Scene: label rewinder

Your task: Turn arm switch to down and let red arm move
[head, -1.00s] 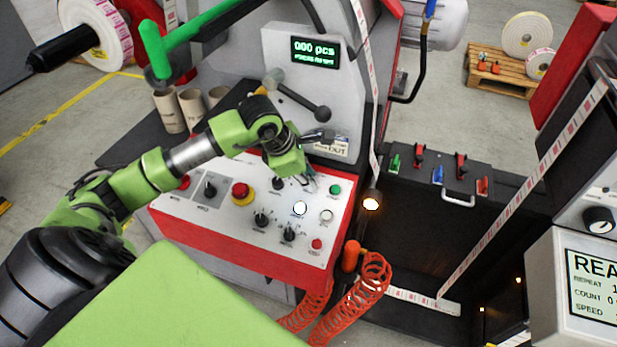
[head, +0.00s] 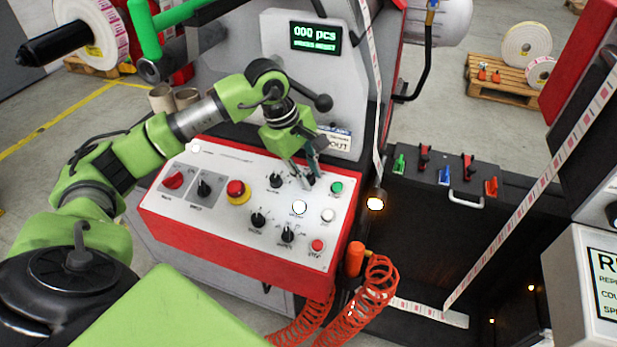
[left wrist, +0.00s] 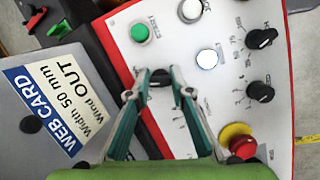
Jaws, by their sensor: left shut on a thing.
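The white sloped control panel (head: 206,222) carries several black knobs and coloured buttons. My left gripper (head: 309,178) reaches down to its upper right part, beside the green button (head: 337,188). In the left wrist view, the fingertips (left wrist: 160,80) close on both sides of a small black switch knob (left wrist: 160,77), between the green button (left wrist: 140,32) and the lit white button (left wrist: 207,59). The fingers mostly hide this knob in the head view, and its marking cannot be read. I cannot pick out a red arm for certain. My right gripper is not in view.
A red emergency button (head: 236,188) on a yellow collar and a red rotary switch (head: 173,180) sit left on the panel. An orange coiled hose (head: 372,280) hangs at its right. A black-knobbed lever (head: 323,102) stands behind my gripper.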

